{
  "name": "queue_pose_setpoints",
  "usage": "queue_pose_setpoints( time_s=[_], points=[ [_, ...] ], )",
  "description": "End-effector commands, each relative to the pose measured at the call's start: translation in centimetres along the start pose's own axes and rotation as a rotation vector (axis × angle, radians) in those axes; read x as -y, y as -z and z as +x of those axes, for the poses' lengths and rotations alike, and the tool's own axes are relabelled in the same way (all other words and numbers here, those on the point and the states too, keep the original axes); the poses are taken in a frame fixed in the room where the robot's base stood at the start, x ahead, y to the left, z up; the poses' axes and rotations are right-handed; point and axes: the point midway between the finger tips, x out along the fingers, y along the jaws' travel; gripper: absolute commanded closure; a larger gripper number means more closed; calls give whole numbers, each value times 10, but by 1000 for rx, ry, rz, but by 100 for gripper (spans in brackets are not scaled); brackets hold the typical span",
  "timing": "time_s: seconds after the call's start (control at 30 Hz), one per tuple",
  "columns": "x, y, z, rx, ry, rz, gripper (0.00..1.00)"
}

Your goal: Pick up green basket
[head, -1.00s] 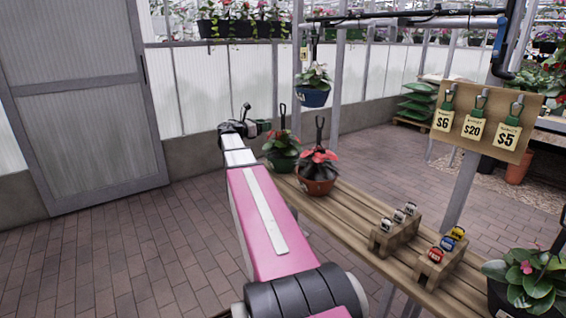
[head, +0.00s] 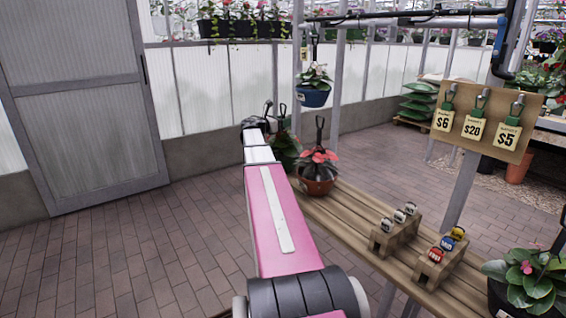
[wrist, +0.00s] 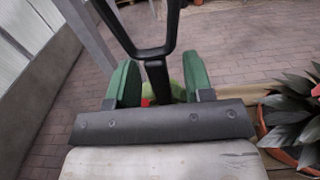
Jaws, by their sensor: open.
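The green basket (head: 287,152) holds a leafy plant and stands at the far end of the wooden bench, partly hidden behind my arm in the head view. Its black looped handle (head: 283,109) rises above the leaves. In the wrist view the black handle (wrist: 157,78) stands upright between the two green finger pads of my gripper (wrist: 158,83). My gripper is open, with a gap visible on each side of the handle's stem. The basket body is mostly hidden below the handle in the wrist view.
An orange-brown basket (head: 316,187) with a red-leaved plant stands close to the right on the bench (head: 345,215). It also shows at the wrist view's right edge (wrist: 270,138). A blue basket (head: 312,98) hangs above. Floor left of the bench is clear.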

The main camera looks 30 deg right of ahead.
Motion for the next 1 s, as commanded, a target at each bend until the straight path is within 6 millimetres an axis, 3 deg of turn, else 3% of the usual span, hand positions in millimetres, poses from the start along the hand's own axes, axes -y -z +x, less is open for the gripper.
queue_pose_setpoints(
  time_s=[0.1,0.27,1.0],
  points=[
    [0,0,0,0,0,0,53],
    [0,0,-1,0,0,0,100],
    [0,0,-1,0,1,0,100]
  ],
)
